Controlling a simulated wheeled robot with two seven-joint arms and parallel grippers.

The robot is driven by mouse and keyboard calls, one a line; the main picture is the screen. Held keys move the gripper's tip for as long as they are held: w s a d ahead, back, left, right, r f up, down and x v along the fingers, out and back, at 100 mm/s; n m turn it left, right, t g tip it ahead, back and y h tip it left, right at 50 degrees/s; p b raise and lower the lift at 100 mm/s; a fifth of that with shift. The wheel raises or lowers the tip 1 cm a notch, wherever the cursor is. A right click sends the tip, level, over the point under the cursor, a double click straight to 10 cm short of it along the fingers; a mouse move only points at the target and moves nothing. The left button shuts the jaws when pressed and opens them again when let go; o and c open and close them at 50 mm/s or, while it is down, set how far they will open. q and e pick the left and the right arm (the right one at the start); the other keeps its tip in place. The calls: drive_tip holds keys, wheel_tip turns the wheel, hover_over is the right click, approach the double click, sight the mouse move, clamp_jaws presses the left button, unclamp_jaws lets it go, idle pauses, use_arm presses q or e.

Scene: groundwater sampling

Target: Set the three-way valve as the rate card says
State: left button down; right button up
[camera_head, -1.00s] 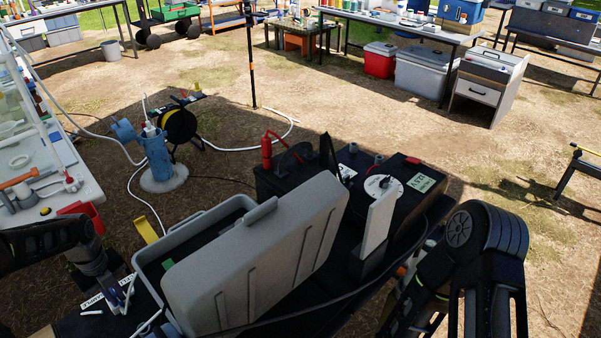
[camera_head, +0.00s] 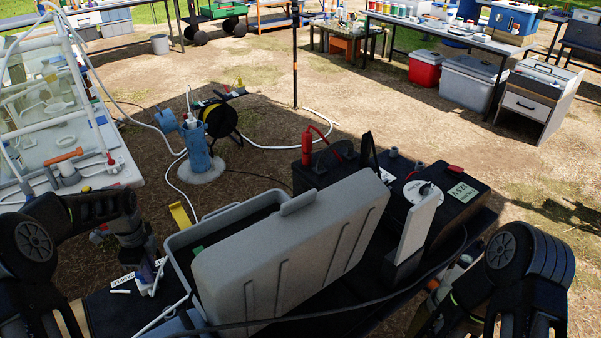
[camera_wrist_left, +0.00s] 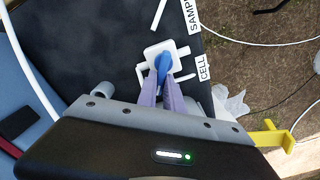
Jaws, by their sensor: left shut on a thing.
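The three-way valve (camera_wrist_left: 182,52) is a small white body with ports in the left wrist view, on a dark surface beside labels reading "CELL" (camera_wrist_left: 203,68) and "SAMP…", cut off. Its blue lever (camera_wrist_left: 162,64) stands between the purple fingers of my left gripper (camera_wrist_left: 163,88), which is shut on it. In the head view my left gripper (camera_head: 153,274) is low at the left, beside the open grey case; the valve there is small and partly covered. My right arm is at the lower right, but its gripper does not show. I cannot make out a rate card.
The open grey case (camera_head: 285,255) stands right of my left gripper. Black batteries (camera_head: 335,165) and an upright pale panel (camera_head: 418,225) are beyond it. A yellow piece (camera_wrist_left: 272,138) and thin white tubes lie near the valve. A glass-sided bench (camera_head: 125,170) is at left.

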idle(0.3)
use_arm(q)
drive_tip(key=n, duration=0.2)
drive_tip(key=shift+w+a+f+n+b, duration=0.1)
drive_tip(key=shift+w+n+b, duration=0.2)
drive_tip(key=shift+n+b, duration=0.1)
drive_tip(key=n, duration=0.3)
drive_tip(key=shift+w+a, duration=0.15)
drive_tip(key=shift+w, duration=0.1)
drive_tip(key=shift+n, duration=0.4)
drive_tip(key=c, duration=1.4)
unclamp_jaws()
